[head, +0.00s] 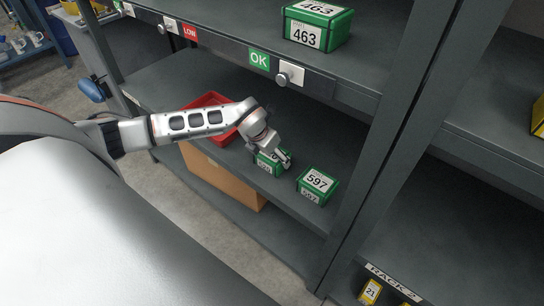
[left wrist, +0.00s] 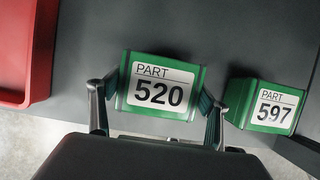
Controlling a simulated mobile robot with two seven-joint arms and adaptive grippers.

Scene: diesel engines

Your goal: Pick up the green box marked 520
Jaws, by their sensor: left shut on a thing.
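The green box marked 520 (left wrist: 160,88) has a white label and sits between the two fingers of my left gripper (left wrist: 158,108) in the left wrist view. The fingers are shut on its left and right sides. In the head view the box (head: 268,165) shows partly under my left gripper (head: 273,158), at the front of the middle shelf (head: 175,92). Part of its top is hidden by the gripper. I cannot tell whether it touches the shelf. My right gripper is not in view.
A green box marked 597 (head: 318,184) stands just right of the held box. A red tray (head: 211,101) is to the left on the shelf. A green box marked 463 (head: 317,24) is on the shelf above. A rack upright (head: 385,150) stands to the right.

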